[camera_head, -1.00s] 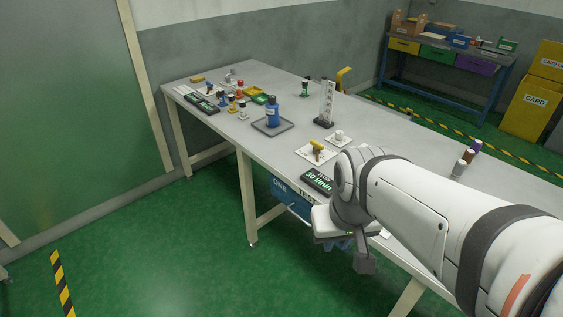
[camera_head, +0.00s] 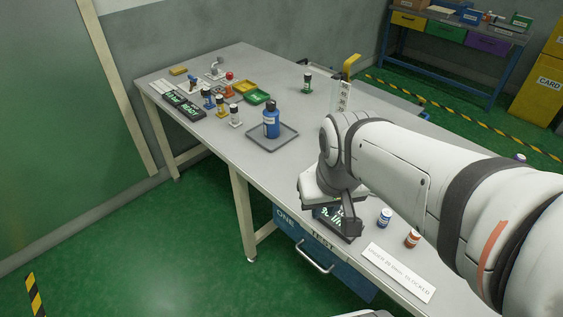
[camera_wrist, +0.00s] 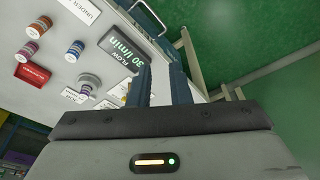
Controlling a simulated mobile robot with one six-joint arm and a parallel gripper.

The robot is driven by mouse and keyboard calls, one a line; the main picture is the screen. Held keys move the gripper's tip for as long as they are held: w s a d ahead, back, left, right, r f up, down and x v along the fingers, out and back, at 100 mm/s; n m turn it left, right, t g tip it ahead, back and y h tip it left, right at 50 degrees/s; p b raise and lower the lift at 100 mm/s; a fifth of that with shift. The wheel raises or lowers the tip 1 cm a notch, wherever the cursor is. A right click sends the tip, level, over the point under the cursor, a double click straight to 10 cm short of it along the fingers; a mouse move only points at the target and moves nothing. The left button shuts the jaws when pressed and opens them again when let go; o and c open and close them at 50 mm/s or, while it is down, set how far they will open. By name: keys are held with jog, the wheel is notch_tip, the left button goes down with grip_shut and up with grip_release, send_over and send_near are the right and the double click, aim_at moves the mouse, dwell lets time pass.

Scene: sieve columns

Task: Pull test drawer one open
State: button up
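The blue test drawer (camera_head: 286,222), labelled "ONE" and "TEST", hangs under the front edge of the table. Its front looks flush with the table edge, so it appears closed. A silver bar handle (camera_head: 314,260) is on its front. A handle bar (camera_wrist: 150,17) also shows at the top of the wrist view. My gripper (camera_head: 352,226) is above the table's front edge, up and to the right of the handle and apart from it. In the wrist view my gripper (camera_wrist: 161,72) has its two dark fingers apart with nothing between them.
A black flow display (camera_head: 338,226) lies under my gripper. Small blue (camera_head: 385,217) and orange (camera_head: 412,239) vials and a white sign (camera_head: 398,272) stand near the front edge. A blue bottle (camera_head: 271,120) stands on a grey tray (camera_head: 290,140). The green floor before the drawer is clear.

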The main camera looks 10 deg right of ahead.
jog(key=shift+d+r, duration=0.1)
jog(key=shift+d, duration=0.1)
jog(key=m+t+h+b, duration=1.05)
jog(key=m+h, duration=0.65)
jog(key=m, duration=1.2)
send_near(308, 257)
jog(key=w+d+g+b, duration=0.1)
jog(key=d+g+b, duration=0.1)
jog(key=shift+t, duration=0.25)
jog(key=shift+w+a+r+x, duration=0.1)
jog(key=shift+x, duration=1.15)
jog(key=shift+w+a+r+x, duration=0.1)
jog(key=shift+x, duration=1.2)
jog(key=shift+a+r+x, duration=0.1)
jog(key=shift+x, duration=1.15)
jog(key=shift+c, duration=0.4)
